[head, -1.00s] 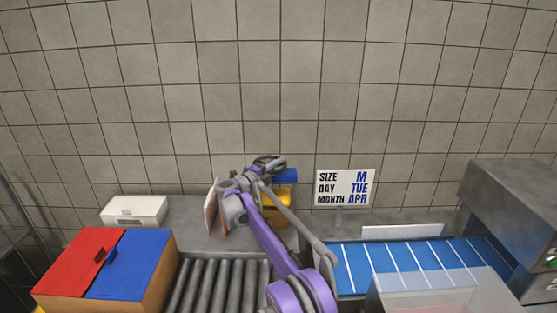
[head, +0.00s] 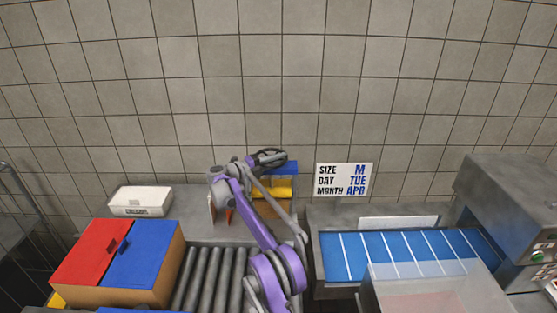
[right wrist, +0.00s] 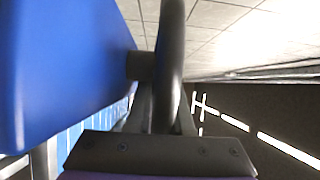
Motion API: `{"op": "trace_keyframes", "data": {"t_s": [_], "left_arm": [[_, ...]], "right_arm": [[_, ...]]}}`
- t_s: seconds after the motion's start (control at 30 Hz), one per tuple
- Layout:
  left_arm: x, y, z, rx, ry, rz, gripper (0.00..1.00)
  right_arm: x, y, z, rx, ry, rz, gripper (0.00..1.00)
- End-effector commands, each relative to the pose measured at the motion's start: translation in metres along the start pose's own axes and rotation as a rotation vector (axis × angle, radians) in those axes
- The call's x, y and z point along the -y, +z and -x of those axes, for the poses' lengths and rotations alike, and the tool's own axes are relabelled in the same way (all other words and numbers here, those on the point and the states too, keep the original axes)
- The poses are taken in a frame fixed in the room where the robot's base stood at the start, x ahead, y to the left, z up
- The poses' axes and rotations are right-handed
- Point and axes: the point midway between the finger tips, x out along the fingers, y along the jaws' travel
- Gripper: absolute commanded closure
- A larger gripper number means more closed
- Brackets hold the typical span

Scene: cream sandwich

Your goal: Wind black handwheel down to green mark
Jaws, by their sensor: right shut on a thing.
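The black handwheel (head: 268,156) is beside the blue top (head: 285,168) of a machine with a yellow part (head: 272,188), at the back centre in the head view. My right gripper (head: 254,161) is at the wheel, partly hidden by its own arm. In the right wrist view the dark wheel rim (right wrist: 171,65) runs upright between the jaws, beside the large blue body (right wrist: 60,60); the gripper is shut on it. A short dark stub (right wrist: 140,66) joins the rim to the blue side. I cannot make out a green mark. My left gripper is out of view.
A sign (head: 343,179) stands right of the machine. A blue conveyor (head: 335,262) lies right, with a clear-sided box (head: 440,293) in front. Rollers (head: 205,280) run left of my arm. A red and blue lidded box (head: 117,258) and white box (head: 140,201) stand left.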

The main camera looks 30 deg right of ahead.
Motion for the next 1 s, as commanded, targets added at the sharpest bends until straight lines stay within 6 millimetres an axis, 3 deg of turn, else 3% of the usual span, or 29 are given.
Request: {"op": "trace_keyframes", "data": {"t_s": [0.1, 0.13, 0.2, 0.57, 1.0], "left_arm": [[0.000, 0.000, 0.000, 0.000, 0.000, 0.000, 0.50], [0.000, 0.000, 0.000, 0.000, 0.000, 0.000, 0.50], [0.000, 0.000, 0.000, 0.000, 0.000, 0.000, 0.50], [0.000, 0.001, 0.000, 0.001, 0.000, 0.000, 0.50], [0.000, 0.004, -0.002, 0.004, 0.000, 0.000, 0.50]], "right_arm": [[0.001, 0.000, 0.000, 0.002, 0.000, 0.000, 1.00], [0.001, 0.000, 0.000, 0.002, 0.000, 0.000, 0.76], [0.001, 0.000, 0.000, 0.002, 0.000, 0.000, 0.68], [0.000, 0.000, 0.006, 0.002, 0.000, 0.000, 0.68], [0.000, 0.001, 0.086, 0.003, 0.000, 0.000, 0.68]]}}
